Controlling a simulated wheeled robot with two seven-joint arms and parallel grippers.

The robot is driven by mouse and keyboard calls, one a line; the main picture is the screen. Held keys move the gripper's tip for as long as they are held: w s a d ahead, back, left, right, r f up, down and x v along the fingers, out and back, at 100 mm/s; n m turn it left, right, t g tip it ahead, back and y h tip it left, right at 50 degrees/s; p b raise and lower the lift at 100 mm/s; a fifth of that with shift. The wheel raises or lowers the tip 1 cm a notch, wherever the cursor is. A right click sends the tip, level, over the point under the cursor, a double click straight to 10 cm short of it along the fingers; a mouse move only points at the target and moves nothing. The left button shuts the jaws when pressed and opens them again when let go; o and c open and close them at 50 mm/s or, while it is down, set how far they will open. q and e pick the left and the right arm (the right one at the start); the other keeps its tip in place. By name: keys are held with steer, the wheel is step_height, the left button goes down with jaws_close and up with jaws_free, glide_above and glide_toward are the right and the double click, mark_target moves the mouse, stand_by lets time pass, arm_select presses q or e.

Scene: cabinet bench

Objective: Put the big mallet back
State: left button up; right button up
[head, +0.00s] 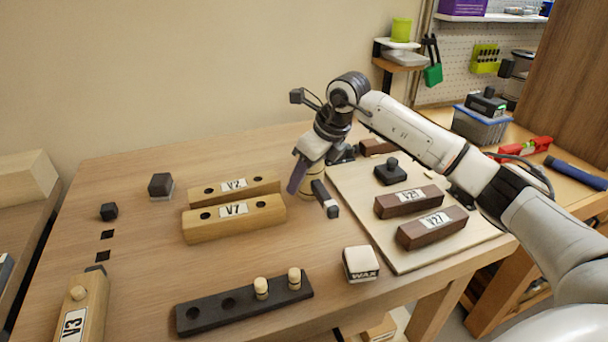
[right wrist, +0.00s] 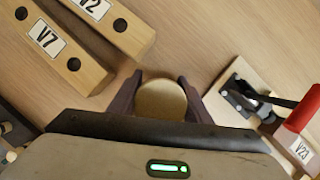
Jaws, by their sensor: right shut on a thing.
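My right gripper (head: 307,188) points down at the middle of the bench, beside the right ends of the V2 and V7 blocks. It is shut on a round, pale wooden piece (head: 314,180), which looks like the mallet's head. In the right wrist view the same piece (right wrist: 160,101) shows as a disc between the two dark purple fingers. A dark bar with a grey end (head: 326,199) runs from beside it towards the front; I cannot tell whether it is joined to it as a handle. My left gripper is not in view.
The V7 block (head: 235,218) and V2 block (head: 235,188) lie left of the gripper. A pale board (head: 395,256) with dark blocks is on the right. A wax block (head: 360,264) and a dark peg rack (head: 220,318) are in front. A red-handled clamp (right wrist: 299,110) is close right.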

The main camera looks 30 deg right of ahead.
steer(key=shift+f, duration=0.3)
stand_by(0.7)
steer(key=o, duration=1.6)
steer(key=shift+p+v, duration=2.1)
steer(key=shift+v, duration=1.4)
